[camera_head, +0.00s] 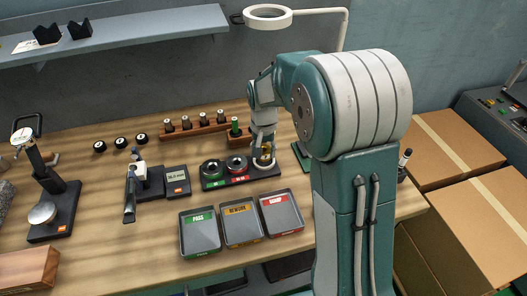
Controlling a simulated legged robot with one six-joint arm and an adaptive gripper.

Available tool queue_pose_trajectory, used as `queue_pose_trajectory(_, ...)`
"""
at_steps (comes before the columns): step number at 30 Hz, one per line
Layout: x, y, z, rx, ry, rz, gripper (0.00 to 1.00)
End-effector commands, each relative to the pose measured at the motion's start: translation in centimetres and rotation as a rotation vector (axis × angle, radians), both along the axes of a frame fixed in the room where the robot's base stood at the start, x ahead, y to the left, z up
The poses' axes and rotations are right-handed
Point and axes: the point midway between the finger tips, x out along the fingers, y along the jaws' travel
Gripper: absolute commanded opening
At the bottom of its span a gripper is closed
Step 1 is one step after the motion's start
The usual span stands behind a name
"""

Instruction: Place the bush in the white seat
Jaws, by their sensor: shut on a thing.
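My gripper (264,150) points down over the right end of a black base (212,184) on the bench. It is shut on a small brass-coloured piece that looks like the bush (266,154), mostly hidden between the fingers. The base carries a green-ringed seat (212,169) at left and a red-ringed seat (237,164) in the middle. A pale rim, which looks like the white seat (264,163), shows under my gripper at the right. I cannot tell whether the bush touches the seat or is inside it.
In front are green (200,235), yellow (241,224) and red (281,213) labelled trays. Behind stands a wooden rack (195,131) with several plugs and a green-handled gauge (235,127). Left are a measuring device (176,180) and a dial stand (50,200). A ring lamp (268,17) hangs above.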

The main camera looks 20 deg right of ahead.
Motion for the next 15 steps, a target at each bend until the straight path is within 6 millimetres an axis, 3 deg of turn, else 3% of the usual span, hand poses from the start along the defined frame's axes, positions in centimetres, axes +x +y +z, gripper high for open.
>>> queue_pose_trajectory(15, 0.02, 0.01, -1.08, 0.000, -0.002, 0.000, 0.00)
